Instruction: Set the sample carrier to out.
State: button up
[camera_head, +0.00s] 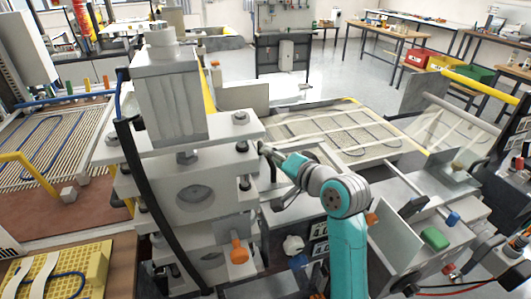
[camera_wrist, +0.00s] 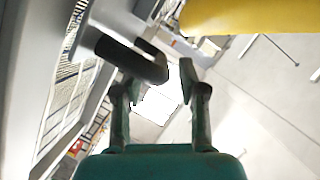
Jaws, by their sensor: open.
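My gripper (camera_head: 270,152) reaches up and left to the right side of a grey column press (camera_head: 190,160), just below its top plate. In the wrist view my gripper (camera_wrist: 158,82) has its two fingers apart. A dark rounded bar (camera_wrist: 130,58) crosses close to the left finger; I cannot tell whether they touch. Nothing is clearly held between the fingers. I cannot clearly single out the sample carrier; it may be among the press plates, partly hidden by my arm. An orange knob (camera_head: 238,251) sticks out low on the press front.
A black hose (camera_head: 145,195) runs down the press front. A yellow bar (camera_wrist: 250,15) crosses the top of the wrist view. A framed mesh panel (camera_head: 345,132) lies behind my arm. A bench with a green block (camera_head: 435,238) is at right. Open floor lies farther back.

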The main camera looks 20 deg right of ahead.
jog(key=shift+x, duration=1.8)
grip_shut()
